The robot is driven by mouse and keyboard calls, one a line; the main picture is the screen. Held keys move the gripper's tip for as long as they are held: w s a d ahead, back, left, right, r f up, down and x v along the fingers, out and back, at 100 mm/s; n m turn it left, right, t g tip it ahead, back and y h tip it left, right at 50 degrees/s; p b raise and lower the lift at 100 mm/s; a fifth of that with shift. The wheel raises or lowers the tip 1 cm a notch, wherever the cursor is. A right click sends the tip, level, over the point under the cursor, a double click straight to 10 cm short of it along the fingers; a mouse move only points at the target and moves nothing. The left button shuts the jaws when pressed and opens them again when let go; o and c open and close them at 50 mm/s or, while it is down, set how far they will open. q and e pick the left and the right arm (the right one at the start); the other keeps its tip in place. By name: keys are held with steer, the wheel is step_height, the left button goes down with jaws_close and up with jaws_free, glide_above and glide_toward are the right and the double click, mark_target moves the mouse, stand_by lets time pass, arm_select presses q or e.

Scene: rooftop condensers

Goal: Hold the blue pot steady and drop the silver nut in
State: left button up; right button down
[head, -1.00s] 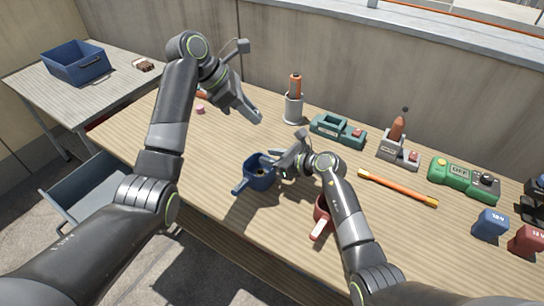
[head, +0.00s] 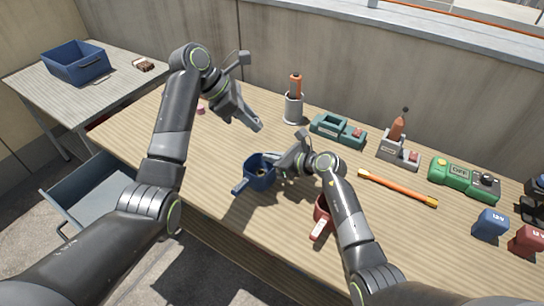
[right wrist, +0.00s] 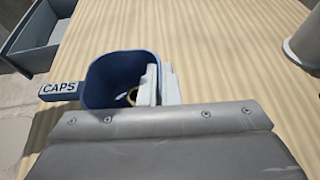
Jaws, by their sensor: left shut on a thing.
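The blue pot (head: 259,178) stands upright on the wooden bench, its handle pointing to the lower left. In the right wrist view the pot (right wrist: 108,78) has a handle marked CAPS, and a small brass-coloured ring (right wrist: 132,96) shows inside. My right gripper (head: 276,162) is shut on the pot's rim, one pale finger inside the wall and one outside, as the right wrist view shows (right wrist: 159,84). My left gripper (head: 257,125) is in the air above and behind the pot. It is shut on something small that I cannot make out. I cannot see the silver nut.
A red pot (head: 322,215) is partly behind my right forearm. A grey holder (head: 293,106), a teal device (head: 338,130), an orange rod (head: 398,188) and a green device (head: 463,179) stand or lie to the right. A blue bin (head: 76,63) is on the side table.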

arm_select(q)
step_height(320, 180, down, 9)
steer(key=shift+f, duration=0.2)
stand_by(0.9)
steer(key=o, duration=1.1)
steer(key=shift+c, duration=0.2)
steer(key=shift+a+r, duration=0.1)
steer(key=v, duration=1.1)
steer(key=shift+a+r, duration=0.15)
steer(key=shift+r, duration=0.2)
steer(key=shift+s, duration=0.1)
arm_select(e)
steer(key=c, duration=1.1)
jaws_free()
